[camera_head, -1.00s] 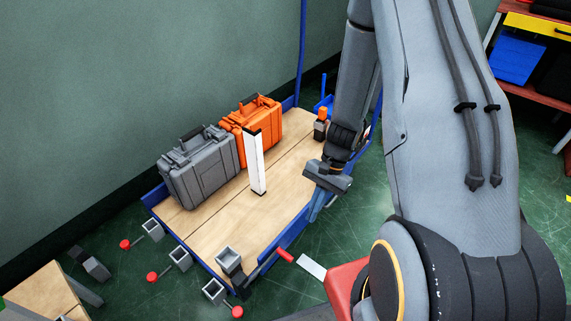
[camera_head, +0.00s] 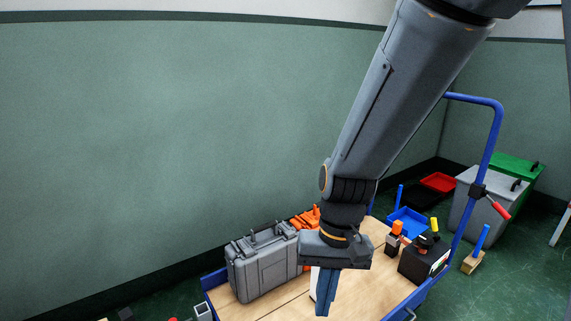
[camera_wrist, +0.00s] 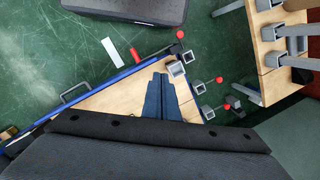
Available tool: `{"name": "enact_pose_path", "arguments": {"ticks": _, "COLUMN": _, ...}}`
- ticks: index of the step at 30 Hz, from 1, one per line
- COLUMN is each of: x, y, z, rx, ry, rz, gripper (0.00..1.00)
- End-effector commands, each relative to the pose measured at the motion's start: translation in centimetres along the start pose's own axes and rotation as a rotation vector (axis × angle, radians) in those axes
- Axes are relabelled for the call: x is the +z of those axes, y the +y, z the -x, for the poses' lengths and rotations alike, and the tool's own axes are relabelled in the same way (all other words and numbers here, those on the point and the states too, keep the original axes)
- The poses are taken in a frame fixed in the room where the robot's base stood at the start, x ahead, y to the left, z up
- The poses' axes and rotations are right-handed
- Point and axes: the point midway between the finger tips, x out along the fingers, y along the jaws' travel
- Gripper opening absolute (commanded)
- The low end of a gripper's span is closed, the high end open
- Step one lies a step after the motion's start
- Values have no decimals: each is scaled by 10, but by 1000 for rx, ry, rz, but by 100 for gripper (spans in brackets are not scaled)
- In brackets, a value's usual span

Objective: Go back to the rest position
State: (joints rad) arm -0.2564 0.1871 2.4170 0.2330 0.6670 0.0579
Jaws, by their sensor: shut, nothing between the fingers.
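My gripper (camera_head: 325,290) hangs from my arm and points down over the wooden cart deck (camera_head: 275,312). Its blue fingers lie together with nothing between them. In the wrist view my gripper (camera_wrist: 161,95) also shows shut and empty, with the deck behind the fingers. In the head view it partly covers a white upright block (camera_head: 314,284) and an orange case (camera_head: 306,219). I cannot tell whether it touches the block.
A grey case (camera_head: 262,268) stands on the deck left of my gripper. A black box (camera_head: 418,262) is at the right. The cart's blue handle (camera_head: 493,135) rises at the right. Grey and green bins stand beyond. Square sockets with red knobs line one deck edge (camera_wrist: 199,88).

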Motion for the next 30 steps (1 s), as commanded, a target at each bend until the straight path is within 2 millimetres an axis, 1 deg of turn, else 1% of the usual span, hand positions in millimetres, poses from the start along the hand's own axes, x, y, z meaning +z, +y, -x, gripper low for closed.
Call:
{"name": "enact_pose_path", "arguments": {"ticks": 1, "x": 11, "y": -10, "z": 11, "rx": 11, "ry": 21, "rz": 67, "gripper": 0}}
{"name": "enact_pose_path", "arguments": {"ticks": 3, "x": 24, "y": -20, "z": 21, "rx": 27, "ry": 41, "rz": 144, "gripper": 0}}
{"name": "enact_pose_path", "arguments": {"ticks": 6, "x": 39, "y": -28, "z": 31, "rx": 44, "ry": 63, "rz": 227, "gripper": 0}}
{"name": "enact_pose_path", "arguments": {"ticks": 12, "x": 63, "y": -39, "z": 46, "rx": 69, "ry": 99, "rz": 356, "gripper": 0}}
{"name": "enact_pose_path", "arguments": {"ticks": 18, "x": 83, "y": -46, "z": 56, "rx": 90, "ry": 131, "rz": 463, "gripper": 0}}
{"name": "enact_pose_path", "arguments": {"ticks": 26, "x": 84, "y": -33, "z": 82, "rx": 94, "ry": 132, "rz": 409, "gripper": 0}}
{"name": "enact_pose_path", "arguments": {"ticks": 30, "x": 85, "y": -24, "z": 99, "rx": 96, "ry": 134, "rz": 373, "gripper": 0}}
